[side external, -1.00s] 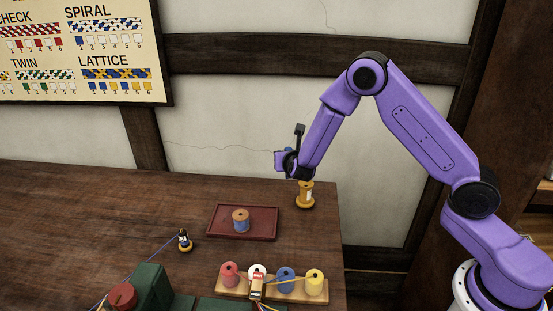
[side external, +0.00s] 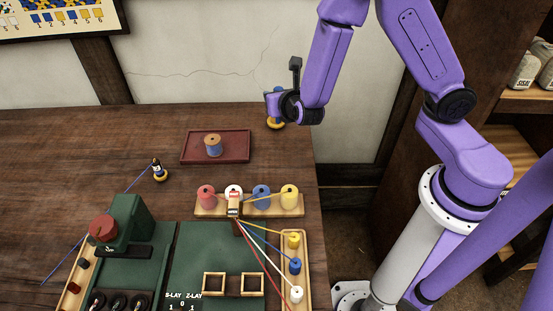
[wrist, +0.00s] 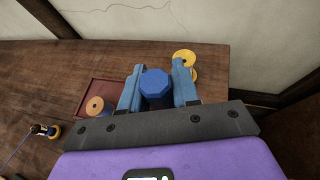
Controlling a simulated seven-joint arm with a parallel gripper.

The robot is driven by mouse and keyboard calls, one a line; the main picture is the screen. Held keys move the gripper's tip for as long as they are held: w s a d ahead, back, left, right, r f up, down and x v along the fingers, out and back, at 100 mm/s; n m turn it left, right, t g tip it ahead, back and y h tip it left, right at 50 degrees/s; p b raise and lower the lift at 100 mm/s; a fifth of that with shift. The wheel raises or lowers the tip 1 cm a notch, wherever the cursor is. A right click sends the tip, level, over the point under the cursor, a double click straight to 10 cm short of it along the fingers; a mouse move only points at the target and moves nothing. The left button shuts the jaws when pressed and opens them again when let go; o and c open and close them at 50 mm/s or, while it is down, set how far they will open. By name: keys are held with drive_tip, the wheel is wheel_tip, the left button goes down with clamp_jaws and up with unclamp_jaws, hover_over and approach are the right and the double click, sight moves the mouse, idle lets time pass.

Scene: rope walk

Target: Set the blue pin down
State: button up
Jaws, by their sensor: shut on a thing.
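The blue pin (wrist: 156,84) shows its eight-sided end in the wrist view, between the two blue fingers of my gripper (wrist: 157,90). The fingers are closed on its sides. In the side view my gripper (side external: 279,106) is at the far right corner of the table, and the pin cannot be told apart from the fingers there. The pin's lower end is hidden, so I cannot tell whether it touches the table. A yellow spool-like piece (wrist: 184,56) is just beyond the right finger; its yellow base (side external: 276,124) shows below my gripper in the side view.
A dark red tray (side external: 188,157) with a blue-wound spool (side external: 213,146) lies left of my gripper. Nearer stand a rack of coloured spools (side external: 249,211), a small dark figure-like piece (side external: 159,170) and a green machine (side external: 125,222) with taut threads. The table's left rear is bare.

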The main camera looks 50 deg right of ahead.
drive_tip(key=s+n+y, duration=0.1)
drive_tip(key=s+n, duration=0.1)
drive_tip(key=s, duration=1.2)
drive_tip(key=shift+t+y, duration=0.3)
drive_tip(key=shift+t, duration=0.3)
drive_tip(key=shift+w+a+f, duration=0.45)
drive_tip(key=shift+w+f, duration=1.55)
drive_tip(key=shift+w, duration=0.05)
drive_tip(key=shift+w+a+f, duration=0.45)
drive_tip(key=shift+w+f, duration=1.55)
drive_tip(key=shift+w, duration=0.05)
drive_tip(key=shift+w+a+f, duration=0.45)
drive_tip(key=shift+w+f, duration=1.55)
drive_tip(key=shift+w, duration=0.05)
drive_tip(key=shift+f, duration=0.1)
drive_tip(key=o, duration=1)
drive_tip(key=shift+o, duration=0.2)
